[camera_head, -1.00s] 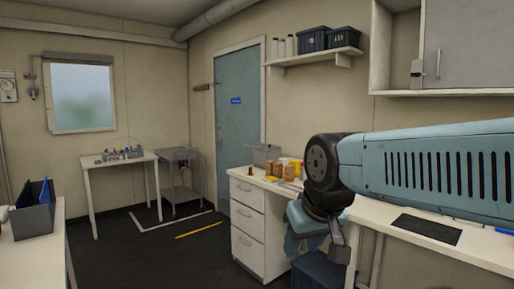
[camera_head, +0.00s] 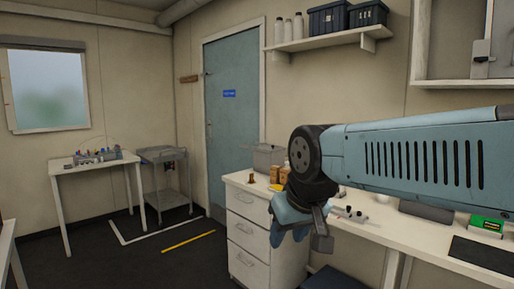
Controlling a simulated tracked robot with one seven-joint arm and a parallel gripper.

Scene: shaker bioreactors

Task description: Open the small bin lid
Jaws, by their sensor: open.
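I cannot tell for sure which container is the small bin. A dark blue box (camera_head: 333,281) on the floor under the bench is cut off by the bottom edge, and its top is mostly hidden. A grey container (camera_head: 268,157) sits at the far end of the bench; its rim shows but no lid is clear. My gripper (camera_head: 318,236) hangs from the dark wrist joint in front of the bench, beside the drawer unit. It is open, touches nothing visible, and its fingers are partly hidden by its own body.
A white bench (camera_head: 380,219) with a drawer unit (camera_head: 266,238) runs along the right, holding small items and a green box (camera_head: 487,226). Dark bins (camera_head: 328,20) stand on a wall shelf. A trolley (camera_head: 165,183) and side table (camera_head: 92,166) stand behind open dark floor.

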